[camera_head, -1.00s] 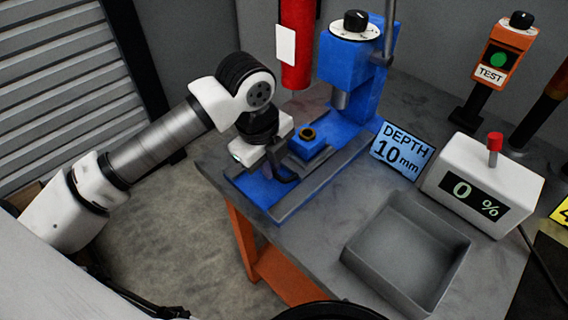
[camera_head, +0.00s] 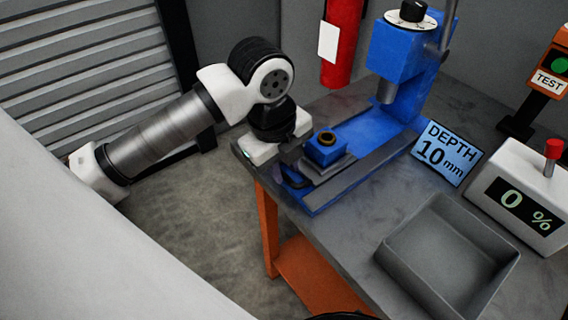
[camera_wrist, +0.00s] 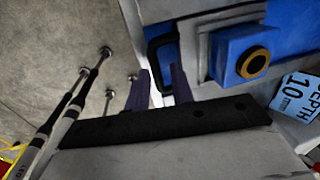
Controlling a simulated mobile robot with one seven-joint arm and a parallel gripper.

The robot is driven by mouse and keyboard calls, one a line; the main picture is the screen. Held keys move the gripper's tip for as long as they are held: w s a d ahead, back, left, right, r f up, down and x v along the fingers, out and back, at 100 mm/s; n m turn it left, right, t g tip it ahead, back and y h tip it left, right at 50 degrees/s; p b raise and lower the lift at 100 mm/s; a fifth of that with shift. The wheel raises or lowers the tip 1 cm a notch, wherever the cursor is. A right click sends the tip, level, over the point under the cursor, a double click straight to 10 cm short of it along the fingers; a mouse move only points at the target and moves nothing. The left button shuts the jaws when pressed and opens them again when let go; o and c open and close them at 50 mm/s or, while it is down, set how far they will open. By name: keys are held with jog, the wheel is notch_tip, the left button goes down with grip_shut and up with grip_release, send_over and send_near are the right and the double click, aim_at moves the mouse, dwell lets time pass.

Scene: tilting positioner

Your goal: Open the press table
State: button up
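The press table is a grey sliding plate (camera_head: 322,170) on the blue press (camera_head: 398,60). It carries a blue block (camera_head: 326,149) with a brass-coloured ring, which also shows in the wrist view (camera_wrist: 243,56). The block stands left of and in front of the spindle, not under it. A black loop handle (camera_wrist: 153,66) is on the table's near-left end. My gripper (camera_wrist: 160,70) is at this handle with its dark fingers apart. The handle's bar lies between them, one finger outside and one at the loop's inside. Contact cannot be told.
A grey tray (camera_head: 395,262) stands on the bench in front, with a "DEPTH 10 mm" sign (camera_head: 447,153) and a 0 % display box (camera_head: 500,180) to its rear. A red cylinder (camera_head: 342,40) hangs behind. Open floor (camera_head: 200,215) lies left of the bench.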

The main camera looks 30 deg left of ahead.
jog(key=shift+o, duration=0.6)
notch_tip(320, 180, up, 14)
jog(key=s, duration=0.2)
jog(key=shift+s+a+f+b, duration=0.2)
jog(key=shift+a+b, duration=0.2)
jog(key=shift+b, duration=0.05)
